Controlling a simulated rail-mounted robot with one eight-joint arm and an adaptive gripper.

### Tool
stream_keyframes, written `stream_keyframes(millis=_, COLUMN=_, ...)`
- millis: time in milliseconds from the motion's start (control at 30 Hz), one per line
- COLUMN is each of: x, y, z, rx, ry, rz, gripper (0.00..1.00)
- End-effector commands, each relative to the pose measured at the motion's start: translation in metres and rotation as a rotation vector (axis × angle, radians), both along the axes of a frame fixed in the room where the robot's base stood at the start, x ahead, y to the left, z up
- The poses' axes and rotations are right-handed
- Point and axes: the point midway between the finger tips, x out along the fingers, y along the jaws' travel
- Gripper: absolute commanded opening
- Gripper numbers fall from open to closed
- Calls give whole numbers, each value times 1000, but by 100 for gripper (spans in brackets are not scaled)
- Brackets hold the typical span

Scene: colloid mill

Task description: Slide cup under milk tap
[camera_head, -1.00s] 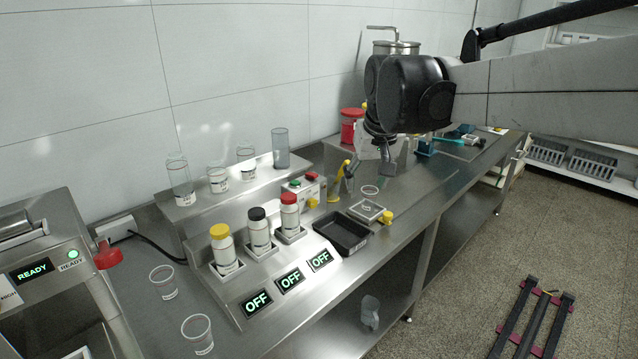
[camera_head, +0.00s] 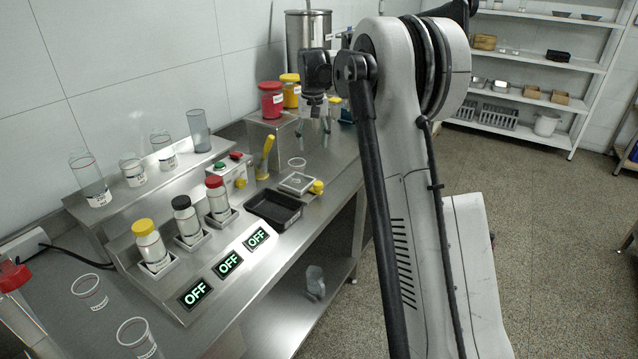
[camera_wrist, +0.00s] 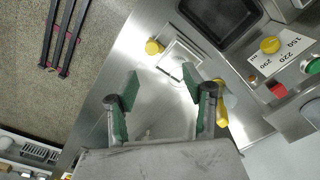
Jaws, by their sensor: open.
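A clear cup (camera_head: 296,166) stands by the small square metal plate (camera_head: 297,184) on the steel bench; whether it rests on the plate or just behind it is unclear. A yellow knob (camera_head: 318,187) sits at the plate's right corner. No tap is clearly labelled as the milk tap. My gripper (camera_head: 313,124) hangs above the bench behind the cup, apart from it. In the wrist view my gripper (camera_wrist: 160,84) is open, with its green-padded fingers apart and nothing held. The square plate (camera_wrist: 180,60) shows beyond the fingertips, and the cup is hard to make out there.
A black tray (camera_head: 273,208) lies left of the plate, near bottles with coloured caps (camera_head: 187,220). A yellow-handled lever (camera_head: 265,157) stands close behind the tray. Two other clear cups (camera_head: 90,291) (camera_head: 138,338) stand at the front left. Red and yellow jars (camera_head: 271,99) stand behind.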

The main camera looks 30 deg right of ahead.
Motion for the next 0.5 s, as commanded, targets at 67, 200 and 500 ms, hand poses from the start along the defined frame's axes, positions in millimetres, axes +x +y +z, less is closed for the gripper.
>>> stream_keyframes(millis=67, x=10, y=-11, z=-15, rx=4, ry=16, rz=-8, gripper=46)
stream_keyframes(millis=200, x=18, y=-21, z=-29, rx=10, ry=37, rz=-16, gripper=46)
stream_keyframes(millis=500, x=21, y=-24, z=-52, rx=12, ry=44, rz=-18, gripper=46)
